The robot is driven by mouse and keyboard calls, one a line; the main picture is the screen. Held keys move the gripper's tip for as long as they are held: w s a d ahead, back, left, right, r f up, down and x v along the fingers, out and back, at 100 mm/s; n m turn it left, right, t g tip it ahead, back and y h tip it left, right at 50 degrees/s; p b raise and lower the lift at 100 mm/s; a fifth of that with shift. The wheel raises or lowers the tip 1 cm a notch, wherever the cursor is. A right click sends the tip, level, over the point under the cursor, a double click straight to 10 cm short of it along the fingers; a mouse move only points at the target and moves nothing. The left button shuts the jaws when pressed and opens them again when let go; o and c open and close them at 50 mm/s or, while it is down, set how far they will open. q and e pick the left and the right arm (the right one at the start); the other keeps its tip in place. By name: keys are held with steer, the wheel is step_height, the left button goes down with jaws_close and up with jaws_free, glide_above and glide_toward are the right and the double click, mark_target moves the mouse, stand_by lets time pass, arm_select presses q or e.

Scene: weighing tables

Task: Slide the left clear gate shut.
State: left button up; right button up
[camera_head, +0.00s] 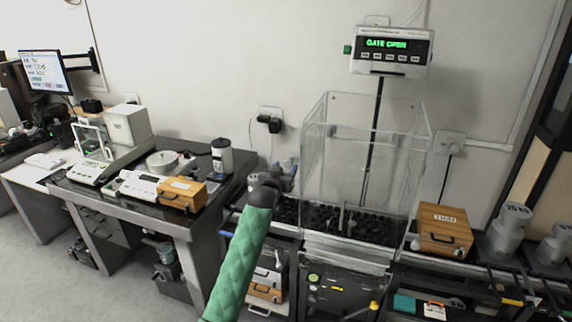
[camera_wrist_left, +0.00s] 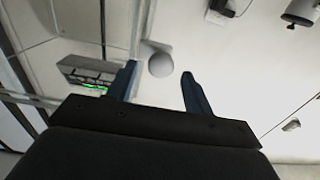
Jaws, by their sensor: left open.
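The clear draft enclosure (camera_head: 364,150) stands on the scale bench, with transparent panels and pale edges. I cannot tell the left gate apart from its other left-side panels. The display (camera_head: 390,50) above reads "GATE OPEN" in green; it also shows in the left wrist view (camera_wrist_left: 92,82). My left gripper (camera_head: 288,168) is just left of the enclosure's left side. In the left wrist view its two fingers (camera_wrist_left: 159,78) are apart, with a pale round knob (camera_wrist_left: 160,64) showing between their tips. I cannot tell whether they touch it. My right gripper is out of view.
A wooden box (camera_head: 441,232) and grey weights (camera_head: 508,232) stand right of the enclosure. The left table (camera_head: 145,208) carries balances, a smaller wooden box (camera_head: 182,192) and a jar (camera_head: 222,156). A wall outlet with black plugs (camera_head: 268,123) is behind my gripper.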

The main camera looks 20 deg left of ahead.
arm_select(q)
steer(key=shift+w, duration=0.65)
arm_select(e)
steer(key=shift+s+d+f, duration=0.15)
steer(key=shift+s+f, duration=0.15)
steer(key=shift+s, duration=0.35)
arm_select(q)
steer(key=shift+c, duration=0.4)
